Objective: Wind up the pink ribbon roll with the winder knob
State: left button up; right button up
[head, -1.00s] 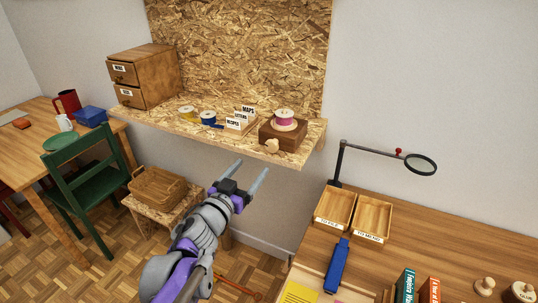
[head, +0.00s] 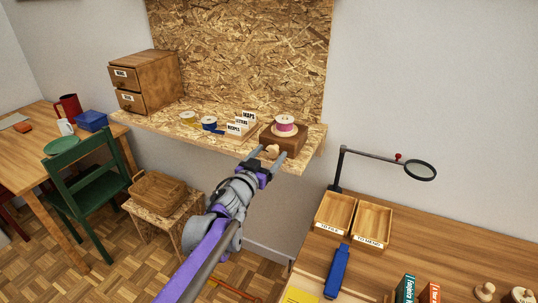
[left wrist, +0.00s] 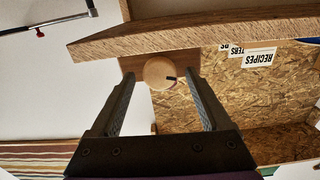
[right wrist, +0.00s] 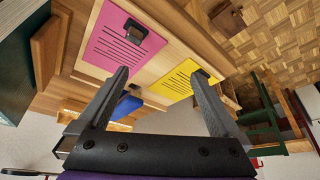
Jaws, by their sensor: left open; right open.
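The pink ribbon roll (head: 284,124) sits on a brown wooden winder box (head: 297,143) at the right end of the wall shelf. The pale round winder knob (head: 272,151) sticks out of the box's front. It also shows in the left wrist view (left wrist: 158,72). My left gripper (head: 268,153) is open at the front of the box. Its two fingers stand on either side of the knob, with gaps visible between them and it. My right gripper (right wrist: 162,80) is open and empty, seen only in its own wrist view, near pink and yellow note sheets.
The shelf (head: 160,126) also holds yellow and blue ribbon rolls, label cards (head: 243,124) and a small drawer cabinet (head: 145,80). A desk with two trays (head: 334,213) and a magnifier arm (head: 375,155) stands at the lower right. A wicker basket (head: 158,190) is below the shelf.

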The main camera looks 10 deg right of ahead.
pick_arm(q)
grip_shut()
dwell(0.3)
jog(key=shift+m, duration=0.3)
jog(key=m, duration=0.6)
dwell(0.5)
grip_release()
jog(key=shift+s, duration=0.15)
